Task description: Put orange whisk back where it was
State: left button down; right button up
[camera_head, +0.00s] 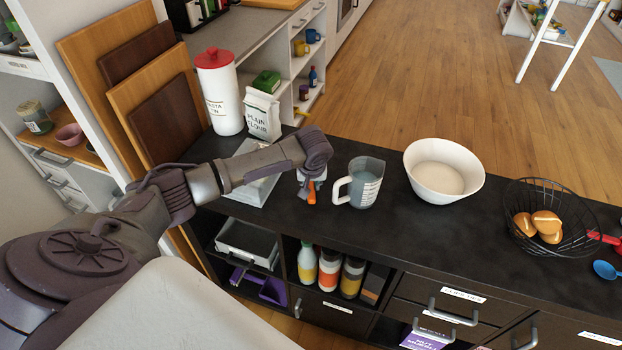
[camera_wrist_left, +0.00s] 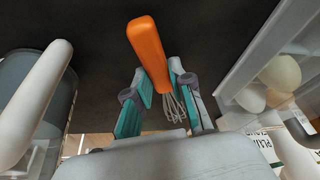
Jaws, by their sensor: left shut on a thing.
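My left gripper (camera_head: 310,184) points down over the dark countertop (camera_head: 400,230), between the pale tray and the measuring jug. It is shut on the orange whisk (camera_head: 311,196), of which only a bit of orange handle shows below the fingers in the head view. In the left wrist view, the whisk's orange handle (camera_wrist_left: 148,52) points away from the palm, and its wire end (camera_wrist_left: 174,106) lies between the fingers (camera_wrist_left: 160,98). I cannot tell whether the whisk touches the countertop. My right gripper is not in view.
The measuring jug (camera_head: 367,184) stands close right of the gripper, handle towards it. The pale tray (camera_head: 249,192) is close left, with egg-like items in the wrist view (camera_wrist_left: 280,73). A white bowl (camera_head: 445,170) and wire basket (camera_head: 552,247) stand farther right; flour (camera_head: 262,116) stands behind.

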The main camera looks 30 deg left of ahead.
pick_arm(q)
jog(key=shift+f, duration=0.1)
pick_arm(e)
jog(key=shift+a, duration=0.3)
pick_arm(q)
jog(key=shift+f, duration=0.25)
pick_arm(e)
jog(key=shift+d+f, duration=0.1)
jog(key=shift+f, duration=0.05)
pick_arm(q)
jog(key=c, duration=1.4)
grip_release()
jog(key=shift+c, duration=0.2)
jog(key=shift+o, duration=0.3)
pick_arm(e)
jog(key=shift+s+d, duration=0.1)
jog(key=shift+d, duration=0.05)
pick_arm(q)
jog(key=shift+o, duration=0.2)
jog(key=o, duration=0.5)
